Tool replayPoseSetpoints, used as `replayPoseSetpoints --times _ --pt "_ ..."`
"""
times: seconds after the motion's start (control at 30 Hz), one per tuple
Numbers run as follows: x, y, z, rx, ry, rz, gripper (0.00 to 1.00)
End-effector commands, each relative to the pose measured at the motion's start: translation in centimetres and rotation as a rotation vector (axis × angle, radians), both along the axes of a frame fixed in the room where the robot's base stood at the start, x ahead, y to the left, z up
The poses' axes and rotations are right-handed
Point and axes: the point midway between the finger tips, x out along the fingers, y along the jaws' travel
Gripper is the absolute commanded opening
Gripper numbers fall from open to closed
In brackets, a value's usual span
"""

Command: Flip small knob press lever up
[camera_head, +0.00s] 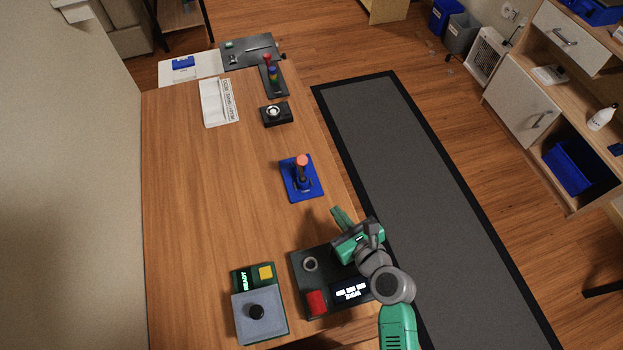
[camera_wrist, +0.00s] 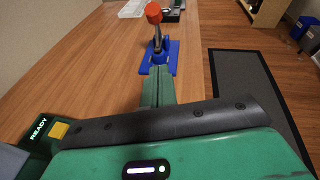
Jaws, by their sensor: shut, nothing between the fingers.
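A lever with an orange-red round knob (camera_head: 301,160) stands on a blue base plate (camera_head: 291,185) near the right edge of the table. In the wrist view the knob (camera_wrist: 153,12) is at the top, and its stem rises roughly upright from the blue plate (camera_wrist: 171,66). My gripper (camera_head: 338,214) is over the table's right edge, below and right of the blue plate in the head view. Its green fingers (camera_wrist: 158,82) are shut and empty and point toward the lever. They look apart from it in the head view. The fingers hide part of the plate's near side in the wrist view.
A dark panel with a red button (camera_head: 317,302) lies partly under my arm. Left of it is a box with a black knob (camera_head: 256,311) and yellow button (camera_head: 265,272). Beyond the lever are a round-dial box (camera_head: 275,113) and colored levers (camera_head: 271,72). The table's middle is clear.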

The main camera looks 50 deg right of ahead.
Motion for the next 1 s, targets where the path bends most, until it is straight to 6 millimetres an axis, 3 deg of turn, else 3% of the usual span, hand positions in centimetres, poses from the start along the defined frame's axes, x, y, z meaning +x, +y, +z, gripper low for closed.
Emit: replayPoseSetpoints --times 0.37,0.8,1.0 --pt "1.0 -0.3 -0.1 -0.004 -0.002 0.002 0.00" --pt "9.4 -3.0 -2.8 -0.007 -0.001 0.003 0.00" --pt "11.9 -3.5 -1.0 -0.007 -0.001 0.003 0.00"
